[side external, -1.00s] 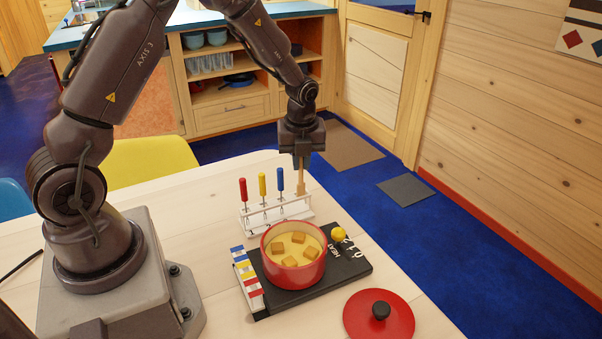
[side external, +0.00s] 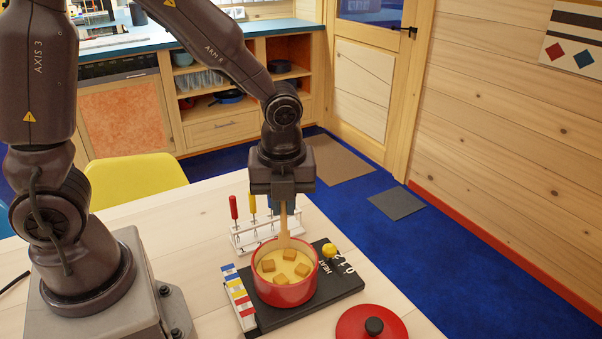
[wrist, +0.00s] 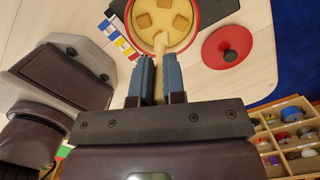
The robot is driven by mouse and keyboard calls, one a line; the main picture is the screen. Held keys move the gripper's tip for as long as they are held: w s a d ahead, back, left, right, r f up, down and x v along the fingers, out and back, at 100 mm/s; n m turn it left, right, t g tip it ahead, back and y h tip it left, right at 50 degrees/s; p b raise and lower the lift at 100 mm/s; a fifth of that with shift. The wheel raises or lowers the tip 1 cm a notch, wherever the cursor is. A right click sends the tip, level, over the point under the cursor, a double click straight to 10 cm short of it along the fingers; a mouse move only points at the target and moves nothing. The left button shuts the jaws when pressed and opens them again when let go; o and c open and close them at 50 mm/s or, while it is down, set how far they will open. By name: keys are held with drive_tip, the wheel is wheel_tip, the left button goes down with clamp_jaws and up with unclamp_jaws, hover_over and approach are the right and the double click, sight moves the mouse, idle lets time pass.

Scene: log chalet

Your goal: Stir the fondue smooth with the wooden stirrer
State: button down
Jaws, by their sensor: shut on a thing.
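The red pot (side external: 285,294) holds yellow fondue (side external: 271,255) with several brown cubes floating in it. It stands on a black heating plate (side external: 338,288). My gripper (side external: 284,203) is shut on the wooden stirrer (side external: 284,229), which hangs upright at the back of the pot. In the wrist view, the stirrer (wrist: 160,44) runs from between the fingers to the near edge of the fondue (wrist: 151,24). Whether its tip touches or dips into the fondue is hard to tell.
A white rack (side external: 245,241) with several coloured-handled forks stands behind the pot. A red lid (side external: 350,326) with a black knob lies at front right. A yellow knob (side external: 330,250) is on the plate's right side. In the wrist view, a wooden compartment box (wrist: 283,133) is at lower right.

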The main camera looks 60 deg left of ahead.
sight(284, 230)
drive_tip(key=shift+s+f+n, duration=0.1)
drive_tip(key=shift+f+n, duration=0.3)
drive_tip(key=shift+f, duration=3.5)
